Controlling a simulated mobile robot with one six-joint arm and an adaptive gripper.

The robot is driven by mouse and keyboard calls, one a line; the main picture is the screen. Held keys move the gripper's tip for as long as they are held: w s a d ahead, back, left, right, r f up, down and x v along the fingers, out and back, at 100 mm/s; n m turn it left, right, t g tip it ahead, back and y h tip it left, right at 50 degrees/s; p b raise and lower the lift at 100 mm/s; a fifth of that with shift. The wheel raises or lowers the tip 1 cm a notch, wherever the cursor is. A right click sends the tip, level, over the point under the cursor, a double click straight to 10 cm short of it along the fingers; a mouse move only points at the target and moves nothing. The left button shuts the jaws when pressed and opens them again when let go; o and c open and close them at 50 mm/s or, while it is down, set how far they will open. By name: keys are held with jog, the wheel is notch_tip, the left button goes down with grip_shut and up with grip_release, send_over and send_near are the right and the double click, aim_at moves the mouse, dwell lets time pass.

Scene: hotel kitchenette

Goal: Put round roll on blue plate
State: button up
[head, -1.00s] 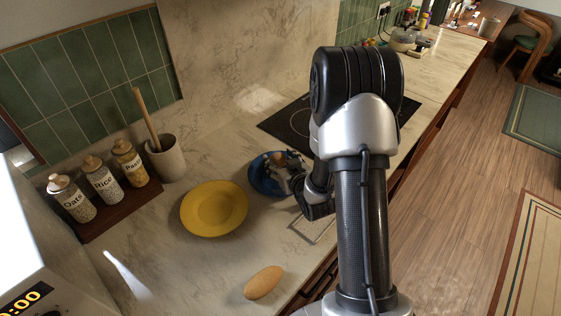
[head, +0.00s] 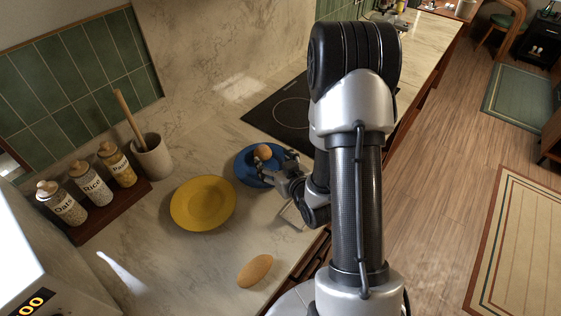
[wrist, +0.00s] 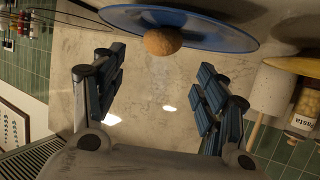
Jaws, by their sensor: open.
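The round roll (head: 263,152) is a small brown ball resting on the blue plate (head: 243,170) on the counter. In the wrist view, the roll (wrist: 162,41) sits on the blue plate (wrist: 222,36) at the top of the picture, beyond the fingertips. My gripper (head: 283,167) is at the right edge of the blue plate in the head view. Its two fingers (wrist: 158,75) are spread wide with nothing between them. The roll is apart from both fingers. Part of the blue plate is hidden behind my gripper in the head view.
A yellow plate (head: 203,203) lies left of the blue plate. An oblong roll (head: 255,270) lies on the counter in front. Three labelled jars (head: 92,187) stand on a wooden tray at left, beside a utensil crock (head: 152,157). A black cooktop (head: 280,118) is behind.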

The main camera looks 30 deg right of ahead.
jog(key=shift+p+v, duration=2.1)
jog(key=shift+p, duration=1.55)
jog(key=s+a+r+n+g, duration=0.1)
jog(key=a+r+g, duration=0.15)
jog(key=r, duration=0.65)
jog(key=a+r+g, duration=0.2)
jog(key=r+g, duration=0.1)
jog(key=r, duration=0.6)
jog(key=s+a+r+g, duration=0.1)
jog(key=s+a+r, duration=0.2)
jog(key=s, duration=0.3)
jog(key=s+a+r+g, duration=0.1)
jog(key=s+a+r, duration=0.2)
jog(key=s, duration=0.4)
jog(key=s+a+r+g+y, duration=0.1)
jog(key=s+a+r, duration=0.1)
jog(key=s, duration=0.5)
jog(key=shift+a+r+g, duration=0.35)
jog(key=shift+a+r, duration=0.05)
jog(key=shift+r, duration=0.05)
